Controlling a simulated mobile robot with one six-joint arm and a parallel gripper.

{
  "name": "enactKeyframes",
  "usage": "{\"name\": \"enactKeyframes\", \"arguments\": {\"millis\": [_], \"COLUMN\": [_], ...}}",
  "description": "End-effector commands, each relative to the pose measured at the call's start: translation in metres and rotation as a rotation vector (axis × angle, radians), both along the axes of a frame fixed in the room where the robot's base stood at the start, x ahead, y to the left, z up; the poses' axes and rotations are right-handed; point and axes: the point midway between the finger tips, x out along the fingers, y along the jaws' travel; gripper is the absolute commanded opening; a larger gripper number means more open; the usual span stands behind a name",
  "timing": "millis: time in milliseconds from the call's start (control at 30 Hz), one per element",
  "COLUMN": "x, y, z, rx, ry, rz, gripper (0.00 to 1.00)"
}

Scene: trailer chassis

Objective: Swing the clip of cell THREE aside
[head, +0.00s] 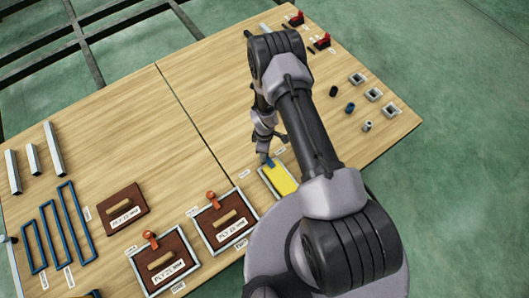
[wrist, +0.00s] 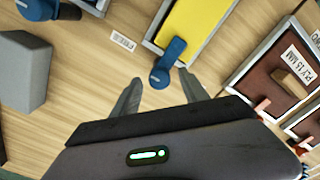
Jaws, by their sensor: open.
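The cell with the yellow panel (head: 281,180) has a grey frame and a blue clip (head: 269,162) at its far edge. In the wrist view the blue clip (wrist: 172,58) reaches from a round end outside the frame over the edge onto the yellow panel (wrist: 190,28). A small white label (wrist: 123,39) lies beside this frame; its text is too blurred to read surely. My gripper (wrist: 159,91) is open and empty, with its fingertips on either side of the clip's round end. I cannot tell whether they touch it. In the head view my arm hides part of this area.
Two cells with brown panels (head: 224,222) and orange clips (head: 211,197) stand nearby. Another blue clip (wrist: 38,8) and a grey block (wrist: 22,72) show at left in the wrist view. Several grey sockets (head: 374,94) stand far right. The middle of the wooden table (head: 135,130) is clear.

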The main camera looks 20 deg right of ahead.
Motion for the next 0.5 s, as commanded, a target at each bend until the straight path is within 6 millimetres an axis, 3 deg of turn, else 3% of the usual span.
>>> {"name": "enactKeyframes", "arguments": {"millis": [333, 367, 500], "x": [0.0002, 0.0002, 0.0002], "y": [0.0, 0.0, 0.0], "z": [-0.0067, -0.0066, -0.0066], "rx": [0.0, 0.0, 0.0], "ry": [-0.001, -0.001, 0.0], "rz": [0.0, 0.0, 0.0], "gripper": [0.52, 0.5, 0.23]}}
